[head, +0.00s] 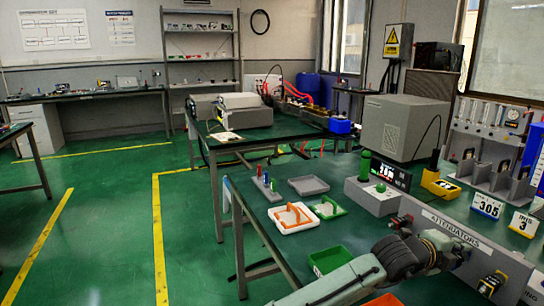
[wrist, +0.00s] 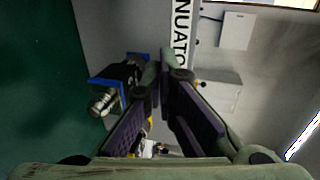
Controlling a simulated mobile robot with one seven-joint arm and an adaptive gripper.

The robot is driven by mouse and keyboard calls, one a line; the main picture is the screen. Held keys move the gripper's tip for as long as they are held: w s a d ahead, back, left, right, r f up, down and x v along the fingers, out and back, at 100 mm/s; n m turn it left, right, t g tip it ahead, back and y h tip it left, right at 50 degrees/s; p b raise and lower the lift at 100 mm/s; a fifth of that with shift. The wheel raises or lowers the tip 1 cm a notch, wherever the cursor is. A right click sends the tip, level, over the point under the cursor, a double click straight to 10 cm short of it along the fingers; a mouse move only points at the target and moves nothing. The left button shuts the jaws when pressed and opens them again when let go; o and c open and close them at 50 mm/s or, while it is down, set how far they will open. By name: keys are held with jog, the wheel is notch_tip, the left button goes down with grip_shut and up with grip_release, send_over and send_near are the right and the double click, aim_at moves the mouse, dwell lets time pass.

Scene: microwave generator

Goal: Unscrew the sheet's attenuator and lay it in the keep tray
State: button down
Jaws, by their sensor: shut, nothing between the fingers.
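In the wrist view my gripper (wrist: 163,68) is shut and empty, its dark padded fingers meeting at the tips. A black attenuator-like part with blue plates and a silver threaded end (wrist: 118,82) lies left of the fingertips, apart from them. The panel lettered ATTENUATORS (head: 455,232) is at the lower right of the head view; its lettering also shows in the wrist view (wrist: 181,28). In the head view my fingertips cannot be made out. A shallow grey tray (head: 293,187) and a white tray with an orange handle-like piece (head: 289,227) stand on the bench; neither shows a readable keep label.
A green bin (head: 316,270) and an orange bin (head: 384,299) sit near my arm.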

jog(key=f+b+v, duration=0.1)
jog(key=b+v, duration=0.1)
jog(key=v, duration=0.3)
jog(key=shift+s+a, duration=0.25)
jog(key=shift+a, duration=0.25)
jog(key=shift+f, duration=0.1)
